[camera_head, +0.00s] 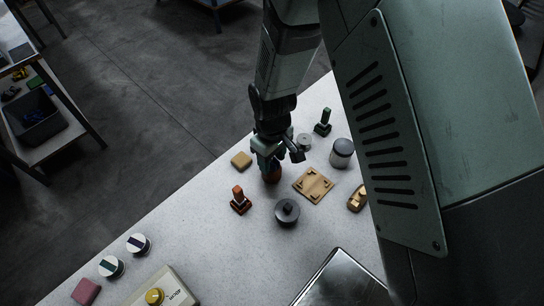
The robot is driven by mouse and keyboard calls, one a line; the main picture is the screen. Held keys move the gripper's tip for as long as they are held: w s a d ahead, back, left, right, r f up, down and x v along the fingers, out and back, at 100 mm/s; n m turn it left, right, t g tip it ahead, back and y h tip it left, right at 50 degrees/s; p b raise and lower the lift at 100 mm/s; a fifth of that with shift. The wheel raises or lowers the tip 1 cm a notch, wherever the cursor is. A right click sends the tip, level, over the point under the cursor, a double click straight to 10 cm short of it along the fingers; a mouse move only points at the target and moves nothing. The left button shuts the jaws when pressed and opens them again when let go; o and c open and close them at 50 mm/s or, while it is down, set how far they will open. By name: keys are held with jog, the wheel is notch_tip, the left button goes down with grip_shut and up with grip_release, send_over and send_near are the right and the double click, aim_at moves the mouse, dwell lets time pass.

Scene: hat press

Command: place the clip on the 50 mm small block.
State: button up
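My gripper (268,160) points down over the white table, just above or around a reddish-brown rounded object (272,176). The fingers partly hide this object, and I cannot tell whether they grip it. I cannot make out for sure which thing is the clip or which is the 50 mm small block. A small tan block (241,160) lies left of the gripper. An orange-topped piece on a dark brown base (241,201) stands lower left of it, and a similar dark green piece (323,123) stands to its upper right.
A square wooden board (313,185), dark round knobbed piece (287,212), grey disc (304,142), lidded jar (342,152) and wooden piece (358,198) are nearby. A metal tray (340,283), yellow-button box (155,296) and pink block (86,291) are in front. The table's centre-left is clear.

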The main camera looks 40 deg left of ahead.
aim_at(272, 160)
jog(key=shift+r, duration=0.1)
notch_tip(272, 160, up, 12)
jog(key=w+d+r+m+t+y, duration=0.1)
jog(key=w+d+r+m, duration=0.35)
jog(key=d+r, duration=0.45)
jog(key=w+d+r+m+t, duration=0.1)
jog(key=w+d+r+m, duration=0.3)
jog(key=d+r, duration=0.45)
jog(key=s+d+r+m+t, duration=0.1)
jog(key=s+d+r+m, duration=0.2)
jog(key=d, duration=0.4)
jog(key=s+d+r+m+t, duration=0.1)
jog(key=s+d+r+m, duration=0.2)
jog(key=d, duration=0.5)
jog(key=s+d+r+m+t+h, duration=0.1)
jog(key=s+d+r+m, duration=0.1)
jog(key=d, duration=0.5)
jog(key=shift+s+d+r+m+t, duration=0.2)
jog(key=shift+s+r+m+t, duration=0.25)
jog(key=shift+s, duration=0.5)
